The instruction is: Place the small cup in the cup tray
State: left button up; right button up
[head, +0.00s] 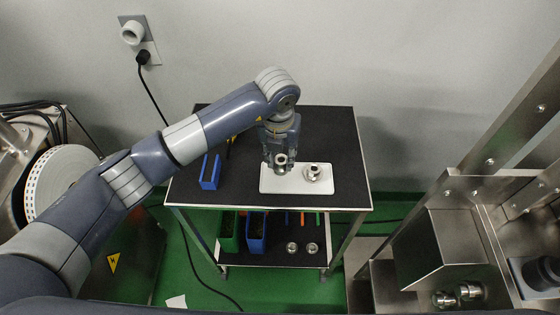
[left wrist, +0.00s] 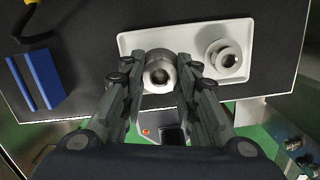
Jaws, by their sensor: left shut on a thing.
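The white cup tray (head: 290,187) lies on the black table top, and it also shows in the left wrist view (left wrist: 199,37). My left gripper (head: 281,165) is over the left part of the tray, pointing down. It is shut on a small metal cup (head: 281,159), which shows between the fingers in the left wrist view (left wrist: 160,75). Whether the cup touches the tray I cannot tell. A second metal cup (head: 313,174) stands in the right part of the tray, and it also shows in the left wrist view (left wrist: 225,59). My right gripper is not in view.
A blue bin (head: 210,172) stands on the table top (head: 335,130) left of the tray. The lower shelf holds a green bin (head: 229,231), another blue bin (head: 256,232) and small metal parts. Steel machinery (head: 445,245) stands at the right.

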aim_at(280, 161)
pick_arm(q)
notch_tip(280, 161, down, 3)
jog(key=shift+s+r+p, duration=0.15)
jog(key=shift+r+p, duration=0.05)
jog(key=shift+p, duration=0.2)
jog(key=shift+f, duration=0.25)
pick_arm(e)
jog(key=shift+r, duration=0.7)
pick_arm(q)
jog(key=shift+f, duration=0.1)
jog(key=shift+f+b, duration=0.15)
jog(key=shift+b, duration=0.15)
jog(key=o, duration=1.1)
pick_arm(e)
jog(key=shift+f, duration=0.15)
